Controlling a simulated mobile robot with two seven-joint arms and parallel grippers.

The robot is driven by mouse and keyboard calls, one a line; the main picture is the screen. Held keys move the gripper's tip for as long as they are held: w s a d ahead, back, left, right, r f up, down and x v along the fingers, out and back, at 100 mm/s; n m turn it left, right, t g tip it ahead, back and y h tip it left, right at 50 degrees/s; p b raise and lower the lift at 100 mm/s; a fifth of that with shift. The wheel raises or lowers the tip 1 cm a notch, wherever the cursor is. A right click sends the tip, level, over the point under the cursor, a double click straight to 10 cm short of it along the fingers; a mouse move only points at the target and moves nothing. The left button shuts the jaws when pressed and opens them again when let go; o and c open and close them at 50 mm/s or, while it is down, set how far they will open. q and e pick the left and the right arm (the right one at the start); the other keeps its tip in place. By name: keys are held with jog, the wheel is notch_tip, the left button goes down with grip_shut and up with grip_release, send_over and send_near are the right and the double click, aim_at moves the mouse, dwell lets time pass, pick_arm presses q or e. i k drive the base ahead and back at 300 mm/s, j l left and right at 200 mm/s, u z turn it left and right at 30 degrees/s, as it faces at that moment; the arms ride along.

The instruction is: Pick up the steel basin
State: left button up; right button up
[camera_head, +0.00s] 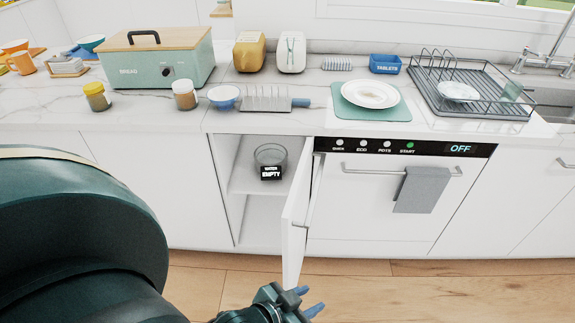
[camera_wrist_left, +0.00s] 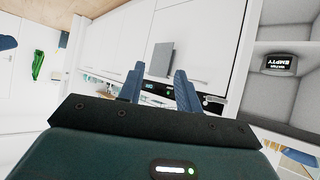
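A grey, round basin (camera_head: 270,153) with a black label reading "WATER EMPTY" sits on the upper shelf inside the open cupboard under the counter. In the left wrist view the dark basin (camera_wrist_left: 279,66) shows at the right edge, inside the cupboard. My left gripper (camera_head: 305,300) is low in front of the cupboard, near the bottom of its open door and apart from the basin. Its blue fingers (camera_wrist_left: 160,88) are spread with nothing between them. My right gripper is not in view.
The open cupboard door (camera_head: 294,228) stands out toward me, just right of the opening. A dishwasher (camera_head: 350,215) with a grey towel (camera_head: 421,190) is to its right. The counter above holds a bread box (camera_head: 150,65), jars, a plate (camera_head: 370,94) and a dish rack (camera_head: 480,100).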

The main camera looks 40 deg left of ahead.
aim_at(271, 159)
jog(key=k+j+z, duration=0.15)
jog(key=k+j, duration=0.2)
jog(key=j, duration=0.2)
jog(key=k+j+z, duration=0.1)
jog(key=k+j, duration=0.25)
jog(key=j, duration=0.15)
